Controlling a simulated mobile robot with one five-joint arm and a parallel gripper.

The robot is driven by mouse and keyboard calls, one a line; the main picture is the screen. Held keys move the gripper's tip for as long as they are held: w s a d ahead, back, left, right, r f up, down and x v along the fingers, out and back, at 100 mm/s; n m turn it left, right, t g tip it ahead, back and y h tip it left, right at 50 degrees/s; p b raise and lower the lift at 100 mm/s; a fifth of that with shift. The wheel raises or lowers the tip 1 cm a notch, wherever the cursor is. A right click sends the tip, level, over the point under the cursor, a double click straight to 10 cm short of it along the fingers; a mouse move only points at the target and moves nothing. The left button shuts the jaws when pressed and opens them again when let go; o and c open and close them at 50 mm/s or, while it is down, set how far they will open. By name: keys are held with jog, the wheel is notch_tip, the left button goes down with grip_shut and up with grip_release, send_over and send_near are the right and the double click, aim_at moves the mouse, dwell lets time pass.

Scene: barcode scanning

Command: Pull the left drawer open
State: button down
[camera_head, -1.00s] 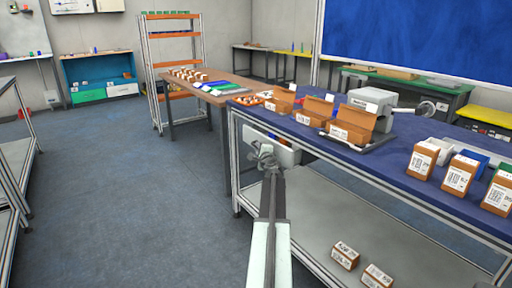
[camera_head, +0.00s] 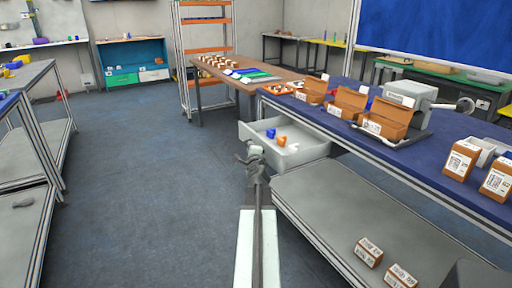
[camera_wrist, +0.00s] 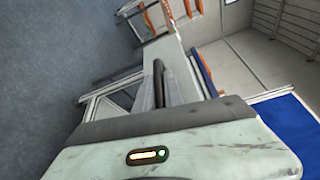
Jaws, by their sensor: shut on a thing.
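The left drawer (camera_head: 308,153), light grey, stands pulled out from under the left end of the blue-topped workbench (camera_head: 345,133). Its inside is visible, with small blue, orange and white items (camera_head: 281,140) in it. My gripper (camera_head: 252,158) is at the drawer's front and shut on its handle. The handle itself is hidden by my fingers. In the wrist view, my fingers (camera_wrist: 165,85) are close together against a pale surface, which is partly covered by my wrist.
Open boxes (camera_head: 349,104) and a grey device (camera_head: 410,94) stand on the bench. Two labelled boxes (camera_head: 370,252) sit on its lower shelf. A brown table (camera_head: 243,83) is behind the drawer. The floor (camera_head: 150,190) to the left is clear.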

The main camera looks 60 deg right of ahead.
jog(key=shift+w, duration=0.15)
jog(key=c, duration=1.5)
grip_release()
jog(key=shift+o, duration=0.2)
